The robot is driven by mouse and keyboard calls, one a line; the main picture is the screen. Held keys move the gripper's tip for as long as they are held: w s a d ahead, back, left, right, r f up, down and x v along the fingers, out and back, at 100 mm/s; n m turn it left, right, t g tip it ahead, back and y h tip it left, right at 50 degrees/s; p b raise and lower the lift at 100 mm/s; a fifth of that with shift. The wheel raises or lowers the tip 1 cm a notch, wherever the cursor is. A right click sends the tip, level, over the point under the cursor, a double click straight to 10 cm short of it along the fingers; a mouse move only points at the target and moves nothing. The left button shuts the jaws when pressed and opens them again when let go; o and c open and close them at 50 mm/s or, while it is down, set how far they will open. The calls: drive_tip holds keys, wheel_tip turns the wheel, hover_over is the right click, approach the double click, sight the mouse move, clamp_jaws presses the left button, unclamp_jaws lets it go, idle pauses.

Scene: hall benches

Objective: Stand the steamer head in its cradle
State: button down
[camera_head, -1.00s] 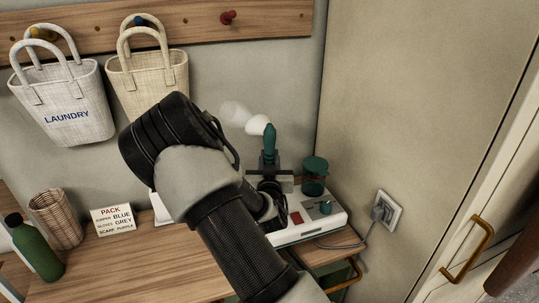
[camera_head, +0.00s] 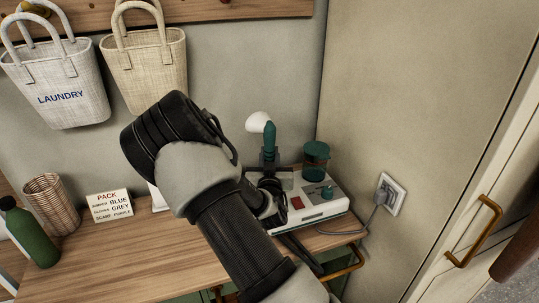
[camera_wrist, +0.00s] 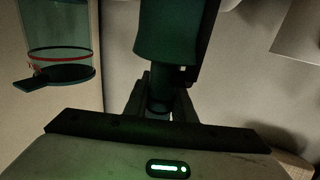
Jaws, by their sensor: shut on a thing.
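The steamer head has a white nozzle (camera_head: 259,122) and a dark green handle (camera_head: 270,139). It stands roughly upright over the left part of the white steamer base (camera_head: 322,211). My gripper (camera_head: 269,160) is shut on the handle's lower part. In the wrist view the green handle (camera_wrist: 166,38) runs down between my gripper's fingers (camera_wrist: 160,98). I cannot make out the cradle; my gripper and wrist cover that part of the base. I cannot tell whether the handle's lower end touches it.
A green-lidded water tank (camera_head: 316,158) stands close to the right of the handle. A cord runs to the wall socket (camera_head: 390,193). A sign (camera_head: 110,206), a wicker basket (camera_head: 50,203) and a green bottle (camera_head: 30,234) stand left on the wooden bench (camera_head: 135,262).

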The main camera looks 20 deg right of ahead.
drive_tip(key=c, duration=1.4)
unclamp_jaws()
drive_tip(key=p+v, duration=0.6)
drive_tip(key=v, duration=1.1)
drive_tip(key=shift+s+p, duration=0.2)
drive_tip(key=shift+p, duration=0.1)
